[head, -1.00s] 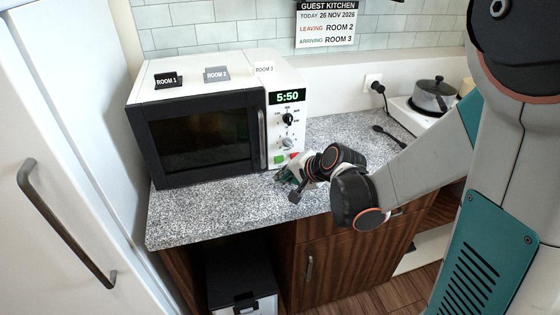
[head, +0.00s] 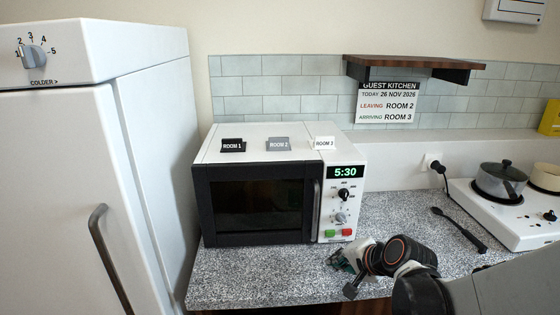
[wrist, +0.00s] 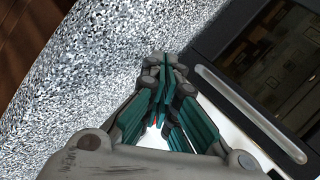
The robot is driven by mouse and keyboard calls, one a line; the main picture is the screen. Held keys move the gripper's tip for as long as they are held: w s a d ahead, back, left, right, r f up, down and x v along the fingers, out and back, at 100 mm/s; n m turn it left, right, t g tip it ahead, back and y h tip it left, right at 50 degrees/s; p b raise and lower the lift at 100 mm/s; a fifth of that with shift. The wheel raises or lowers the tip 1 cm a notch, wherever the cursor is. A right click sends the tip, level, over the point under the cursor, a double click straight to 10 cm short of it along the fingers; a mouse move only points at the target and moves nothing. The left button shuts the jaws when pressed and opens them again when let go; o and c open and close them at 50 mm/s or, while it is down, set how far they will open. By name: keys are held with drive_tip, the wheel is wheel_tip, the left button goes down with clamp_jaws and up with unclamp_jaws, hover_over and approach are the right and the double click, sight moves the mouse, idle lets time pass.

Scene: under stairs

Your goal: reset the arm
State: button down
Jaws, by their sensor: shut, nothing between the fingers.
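My arm (head: 465,290) reaches in from the lower right in the head view. My gripper (head: 338,262) is low in front of the right part of the microwave (head: 258,205), just above the speckled counter (head: 245,278). In the wrist view my gripper (wrist: 165,75) has its teal fingers drawn together at the tips, with nothing between them. The microwave's dark door and pale handle (wrist: 250,112) lie close beside the fingers there. The microwave display reads 5:30, and its door is shut.
Three tags, ROOM 1 (head: 233,145), ROOM 2 (head: 278,144) and ROOM 3 (head: 325,142), stand on the microwave. A fridge (head: 60,170) is at left. A hob (head: 510,215) with pots and a dark utensil (head: 460,230) are at right. A shelf (head: 415,64) hangs above.

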drive_tip(key=s+r+n+g+h, duration=0.1)
drive_tip(key=s+r+n, duration=0.3)
drive_tip(key=s, duration=0.5)
drive_tip(key=s+r+n+h, duration=0.2)
drive_tip(key=s+r+n, duration=0.3)
drive_tip(key=s, duration=0.5)
drive_tip(key=shift+d+n+g+h, duration=0.3)
drive_tip(key=shift+d+n+g, duration=0.15)
drive_tip(key=shift+n, duration=0.25)
